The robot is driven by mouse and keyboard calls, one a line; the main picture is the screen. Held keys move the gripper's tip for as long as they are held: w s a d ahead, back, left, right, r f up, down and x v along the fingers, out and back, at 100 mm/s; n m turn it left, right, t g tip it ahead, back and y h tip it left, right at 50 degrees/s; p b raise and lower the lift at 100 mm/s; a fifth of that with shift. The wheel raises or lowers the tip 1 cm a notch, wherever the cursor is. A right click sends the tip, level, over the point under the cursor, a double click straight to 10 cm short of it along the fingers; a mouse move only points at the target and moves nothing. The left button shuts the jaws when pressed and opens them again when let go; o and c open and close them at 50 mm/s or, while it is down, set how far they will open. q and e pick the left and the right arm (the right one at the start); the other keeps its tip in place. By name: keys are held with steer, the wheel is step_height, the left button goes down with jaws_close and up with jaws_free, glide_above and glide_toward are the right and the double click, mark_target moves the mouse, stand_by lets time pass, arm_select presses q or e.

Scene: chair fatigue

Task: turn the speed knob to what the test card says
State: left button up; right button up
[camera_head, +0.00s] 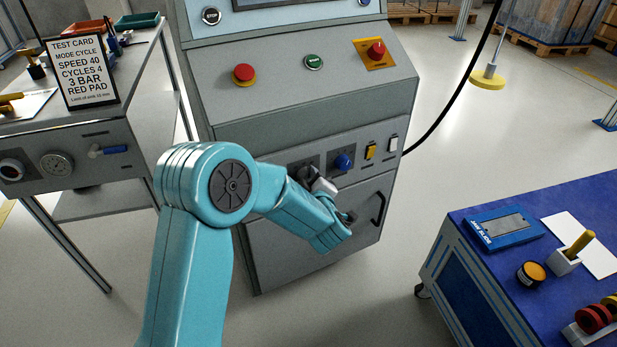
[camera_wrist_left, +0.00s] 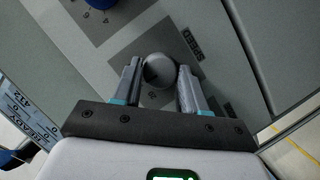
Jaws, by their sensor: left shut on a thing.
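The test card (camera_head: 85,72) stands on the left bench and reads MODE CYCLE, SPEED 40, CYCLES 4, 3 BAR, RED PAD. In the left wrist view, a round grey knob (camera_wrist_left: 158,68) sits on a dark plate with small lettering beside it, which looks like SPEED. My left gripper (camera_wrist_left: 159,76) is shut on this knob, one finger on each side. The knob's setting cannot be read. My right gripper is not in view.
The blue knob also shows in the left wrist view (camera_wrist_left: 100,4). A yellow switch (camera_head: 370,152) and a white switch (camera_head: 393,144) are to its right. A door handle (camera_head: 378,208) is below. A blue table (camera_head: 470,265) with several parts stands at the right.

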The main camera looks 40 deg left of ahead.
arm_select(q)
steer(key=m+p, duration=0.1)
steer(key=p, duration=0.1)
steer(key=m+g+p, duration=0.1)
steer(key=p, duration=0.2)
steer(key=m+g+p, duration=0.1)
steer(key=p, duration=0.2)
steer(key=shift+w+d+r+m+y, duration=0.1)
steer(key=shift+w+r+m+y, duration=0.05)
steer(key=shift+r+m+y, duration=0.2)
steer(key=shift+f+m+g+y+p, duration=0.2)
steer(key=shift+m+g+p, duration=0.45)
steer(key=shift+p, duration=0.55)
steer(key=o, duration=1)
steer(key=shift+o, duration=0.2)
steer(key=p+v, duration=0.2)
steer(key=v, duration=1.4)
steer(key=shift+p, duration=0.35)
